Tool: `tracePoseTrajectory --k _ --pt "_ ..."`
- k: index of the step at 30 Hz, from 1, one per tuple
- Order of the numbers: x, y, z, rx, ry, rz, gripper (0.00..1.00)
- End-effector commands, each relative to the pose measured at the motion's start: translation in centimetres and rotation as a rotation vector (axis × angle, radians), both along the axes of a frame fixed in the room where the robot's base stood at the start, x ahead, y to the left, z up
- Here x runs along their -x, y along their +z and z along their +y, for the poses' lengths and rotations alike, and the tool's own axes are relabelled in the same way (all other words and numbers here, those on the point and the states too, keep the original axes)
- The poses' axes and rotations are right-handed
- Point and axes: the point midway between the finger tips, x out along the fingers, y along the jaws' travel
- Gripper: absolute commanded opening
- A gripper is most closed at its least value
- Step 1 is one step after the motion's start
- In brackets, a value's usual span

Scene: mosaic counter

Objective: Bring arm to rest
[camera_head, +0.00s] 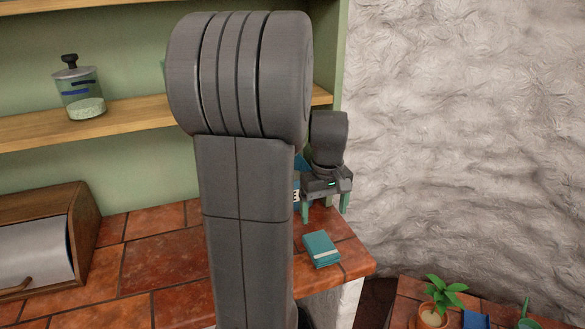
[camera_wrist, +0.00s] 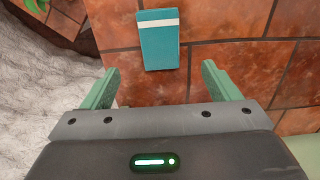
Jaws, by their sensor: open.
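My gripper (camera_head: 326,202) is beyond my large grey arm link in the head view, above the right end of the tiled counter (camera_head: 165,265). In the wrist view its two green fingers (camera_wrist: 158,88) are spread wide apart with nothing between them. A teal box with a pale stripe (camera_head: 321,249) lies on the counter in front of the gripper, near the counter's right edge. The box also shows in the wrist view (camera_wrist: 158,40), beyond the fingertips and apart from them. My arm hides the middle of the counter and part of the shelf.
A wooden bread box (camera_head: 75,215) stands at the left. A glass jar (camera_head: 82,92) stands on the wooden shelf (camera_head: 130,112). A rough white wall (camera_head: 460,130) is close to the right of the gripper. A potted plant (camera_head: 432,315) sits on a lower tiled surface at the right.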

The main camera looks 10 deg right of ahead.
Motion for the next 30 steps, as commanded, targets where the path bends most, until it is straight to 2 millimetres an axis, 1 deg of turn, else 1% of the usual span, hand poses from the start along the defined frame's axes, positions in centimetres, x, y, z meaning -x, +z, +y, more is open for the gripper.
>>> tracePoseTrajectory --k 5,15,19,20,21,24,30 --pt "0.1 -2.6 0.0 -0.002 0.0 0.005 0.83" --pt "0.1 -9.5 0.0 -0.002 0.0 0.006 0.83" --pt "0.1 -11.8 0.0 -0.001 0.0 0.004 0.83" --pt "0.0 -11.9 0.0 0.0 0.0 0.001 0.83" --pt "-0.1 -10.7 0.0 0.002 0.0 -0.004 0.83" --pt "-0.1 -9.5 0.0 0.001 0.0 -0.004 0.83" --pt "0.0 -8.1 0.0 0.001 0.0 -0.002 0.83"
